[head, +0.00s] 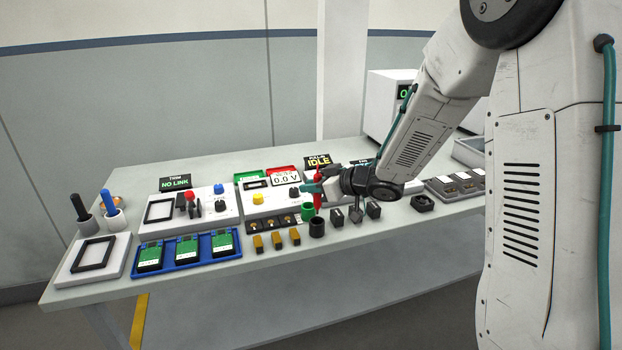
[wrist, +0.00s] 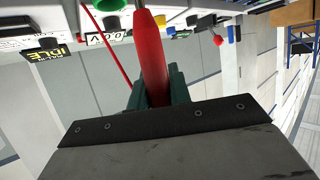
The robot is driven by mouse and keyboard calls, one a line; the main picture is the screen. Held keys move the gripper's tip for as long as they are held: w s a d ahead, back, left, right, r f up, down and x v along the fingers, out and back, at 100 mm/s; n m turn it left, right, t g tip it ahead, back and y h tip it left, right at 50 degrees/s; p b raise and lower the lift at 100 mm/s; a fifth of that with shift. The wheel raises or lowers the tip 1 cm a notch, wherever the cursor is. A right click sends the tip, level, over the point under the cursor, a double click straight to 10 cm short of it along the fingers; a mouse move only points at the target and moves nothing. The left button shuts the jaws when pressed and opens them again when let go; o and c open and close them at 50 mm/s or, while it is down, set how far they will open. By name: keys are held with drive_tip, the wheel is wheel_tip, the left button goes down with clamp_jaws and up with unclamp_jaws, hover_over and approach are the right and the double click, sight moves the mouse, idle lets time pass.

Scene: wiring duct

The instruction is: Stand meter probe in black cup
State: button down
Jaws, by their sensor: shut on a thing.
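The red meter probe (head: 318,201) is held upright at the rear of the cups in the head view. My gripper (head: 316,187) is shut on it, coming in from the right. In the wrist view the probe (wrist: 152,60) runs up from between my green jaws (wrist: 160,92). The black cup (head: 317,228) stands on the bench just below the probe in the head view. The probe's lower end looks close to the cup's mouth, but I cannot tell whether it is over, behind or inside it. The black cup is not clearly visible in the wrist view.
A green cup (head: 306,211) stands left of the black cup and shows in the wrist view (wrist: 112,5). The meter display (head: 285,178) reads 0.0 V behind. Brass blocks (head: 276,240) lie left, dark blocks (head: 355,214) right. A thin red lead (wrist: 108,45) hangs beside the probe.

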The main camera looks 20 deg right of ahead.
drive_tip(key=shift+f, duration=2.05)
drive_tip(key=c, duration=1.2)
unclamp_jaws()
drive_tip(key=v, duration=0.7)
drive_tip(key=shift+s+d, duration=0.2)
drive_tip(key=shift+s, duration=0.1)
